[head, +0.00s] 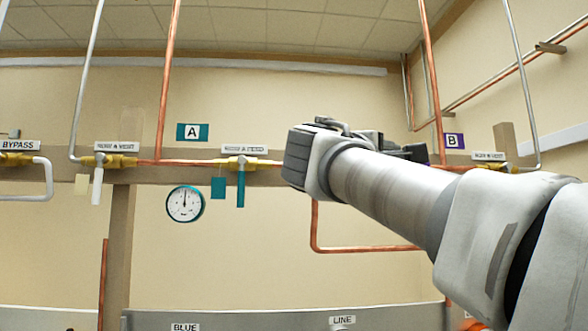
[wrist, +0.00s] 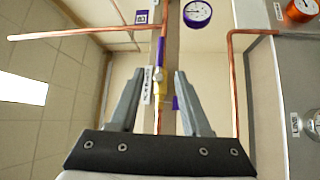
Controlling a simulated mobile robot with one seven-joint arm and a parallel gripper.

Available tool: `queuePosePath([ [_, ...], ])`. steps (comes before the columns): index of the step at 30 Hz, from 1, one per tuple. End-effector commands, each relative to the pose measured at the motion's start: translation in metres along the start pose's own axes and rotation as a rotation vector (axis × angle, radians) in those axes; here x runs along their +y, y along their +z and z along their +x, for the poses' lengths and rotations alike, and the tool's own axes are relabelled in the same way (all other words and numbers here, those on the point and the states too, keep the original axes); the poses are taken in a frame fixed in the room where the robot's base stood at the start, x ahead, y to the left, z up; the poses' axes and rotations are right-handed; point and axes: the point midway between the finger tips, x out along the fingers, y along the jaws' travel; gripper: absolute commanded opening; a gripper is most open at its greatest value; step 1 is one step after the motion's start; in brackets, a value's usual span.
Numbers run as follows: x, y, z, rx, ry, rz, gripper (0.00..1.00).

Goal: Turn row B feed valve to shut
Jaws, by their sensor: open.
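The row B feed valve shows in the wrist view as a brass body (wrist: 160,88) with a purple lever (wrist: 161,50) lying along the pipe line. A white label strip (wrist: 147,85) is beside it, too blurred to read surely, and a purple tag (wrist: 176,103) hangs on the other side. The purple B sign (wrist: 141,17) is near; it also shows in the head view (head: 454,141). My gripper (wrist: 159,72) is open and empty, its fingers either side of the valve in the picture, apparently short of it. In the head view my gripper (head: 418,152) and arm hide this valve.
A purple-rimmed gauge (wrist: 197,12) is near the lever. Copper pipes (wrist: 232,85) run close by. In the head view, row A has a teal lever (head: 241,189) hanging down and a teal gauge (head: 185,204). Another labelled valve (head: 489,157) is right of the B sign.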

Motion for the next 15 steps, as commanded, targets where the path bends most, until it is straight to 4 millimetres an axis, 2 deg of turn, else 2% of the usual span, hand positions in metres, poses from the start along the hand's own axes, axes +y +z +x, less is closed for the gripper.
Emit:
queuePosePath([
  [15,0.003,0.0,0.113,-0.004,-0.003,-0.003,0.48],
])
